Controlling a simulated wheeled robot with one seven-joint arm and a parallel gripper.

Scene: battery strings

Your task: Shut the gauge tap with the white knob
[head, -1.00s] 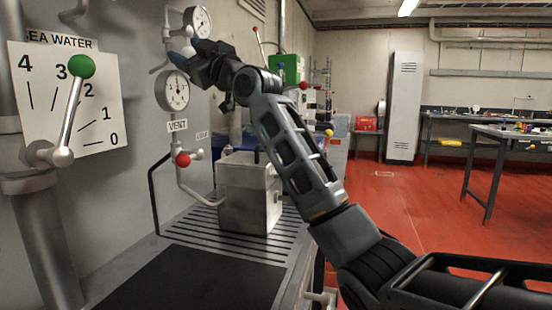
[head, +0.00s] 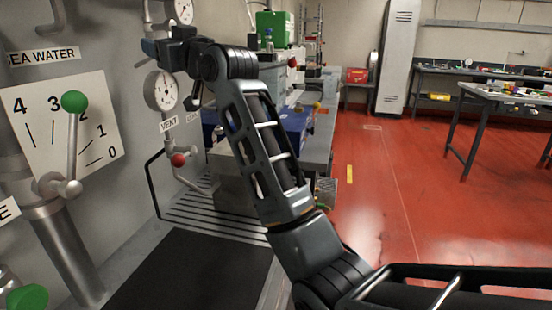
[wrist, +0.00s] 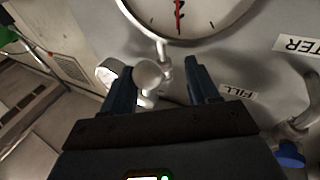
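In the wrist view a pale, whitish round knob (wrist: 148,74) stands on a small tap beneath a large gauge (wrist: 185,12) with a red needle. My gripper (wrist: 151,66) is open, with one dark blue finger on each side of the knob. I cannot tell whether either finger touches it. In the head view my gripper (head: 160,46) is by the wall, between an upper gauge (head: 184,10) and a lower gauge (head: 161,90). The white knob is hidden there behind my gripper.
A tap with a red knob (head: 179,160) sits below the lower gauge, near the VENT label (head: 169,124). A green-knobbed lever (head: 74,102) stands at a numbered plate on the left. In the wrist view a blue knob (wrist: 289,154) is at lower right.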

